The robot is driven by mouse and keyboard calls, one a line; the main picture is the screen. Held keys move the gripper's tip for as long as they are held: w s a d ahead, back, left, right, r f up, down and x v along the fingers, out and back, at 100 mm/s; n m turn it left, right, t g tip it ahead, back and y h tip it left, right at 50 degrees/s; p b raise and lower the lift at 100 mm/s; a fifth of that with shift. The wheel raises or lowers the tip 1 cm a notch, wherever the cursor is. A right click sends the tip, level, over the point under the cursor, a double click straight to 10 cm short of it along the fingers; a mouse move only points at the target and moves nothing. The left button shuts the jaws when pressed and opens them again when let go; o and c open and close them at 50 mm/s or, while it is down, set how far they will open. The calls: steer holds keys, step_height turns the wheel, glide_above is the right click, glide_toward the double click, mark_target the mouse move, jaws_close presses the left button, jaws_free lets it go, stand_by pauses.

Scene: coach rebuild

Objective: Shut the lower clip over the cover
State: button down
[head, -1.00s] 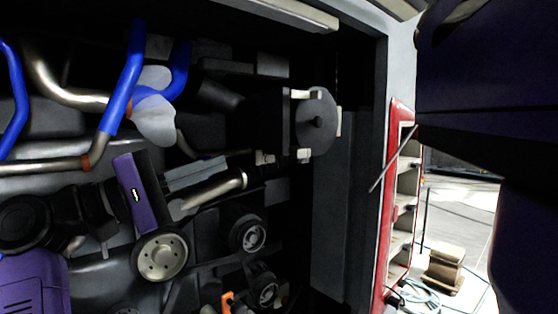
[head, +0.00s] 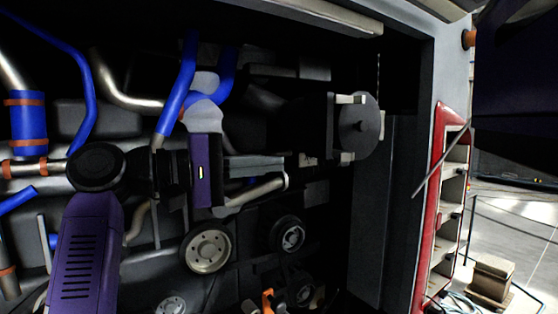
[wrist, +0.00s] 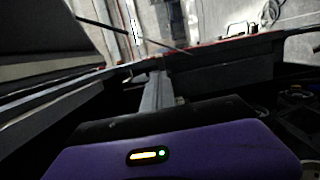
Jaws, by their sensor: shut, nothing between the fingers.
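The cover (head: 359,128) is a dark grey round disc with a central knob, on the end of a black housing, right of centre in the head view. The lower clip (head: 346,158) is a small pale piece at the cover's lower edge. I cannot tell its exact angle. Another pale clip (head: 350,99) sits at the upper edge. My gripper (head: 283,161) is at the left of the lower clip, pointing right, its grey fingers together and empty, apart from the clip in the picture. The fingers (wrist: 158,92) also show in the wrist view, where I cannot make out the clip.
A small pale block (head: 308,159) lies between my fingertips and the lower clip. A metal pipe (head: 262,190) runs just below the fingers, with pulleys (head: 288,235) under it. Blue hoses (head: 180,90) are above left. A red-edged opening (head: 437,190) stands at the right.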

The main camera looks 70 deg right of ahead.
steer(key=p, duration=0.4)
glide_toward(340, 161)
steer(key=x, duration=0.5)
steer(key=shift+d+r, duration=0.3)
steer(key=shift+r, duration=0.05)
steer(key=shift+s+d+f, duration=0.15)
steer(key=shift+s+d, duration=0.35)
steer(key=shift+s+f+b, duration=0.15)
steer(key=shift+f+b, duration=0.05)
steer(key=shift+b, duration=0.35)
